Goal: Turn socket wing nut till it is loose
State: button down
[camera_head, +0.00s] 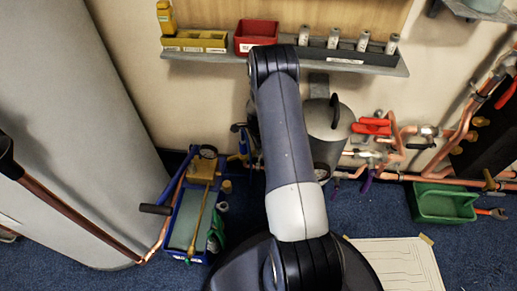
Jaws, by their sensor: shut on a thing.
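I cannot make out the socket wing nut in the head view. Copper pipework with fittings (398,140) runs along the wall at the right. A red handle (372,126) sits on it beside a grey cylindrical vessel (328,150). My arm rises through the middle of the view and bends near the wall shelf. My gripper is not visible; the arm's far end is hidden behind its own links.
A shelf (215,57) on the wall holds a red bin (257,34), yellow trays (194,42) and several grey cylinders. A blue tool tray (178,238) and a green bin (445,204) stand on blue carpet. A paper sheet (400,262) lies at the front right.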

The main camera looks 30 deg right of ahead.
jog(key=shift+w+r, duration=0.1)
jog(key=shift+w, duration=0.2)
jog(key=c, duration=1.5)
grip_release()
jog(key=shift+s, duration=0.1)
notch_tip(320, 180, up, 7)
jog(key=p, duration=0.2)
jog(key=shift+r+p, duration=0.2)
jog(key=shift+p, duration=0.15)
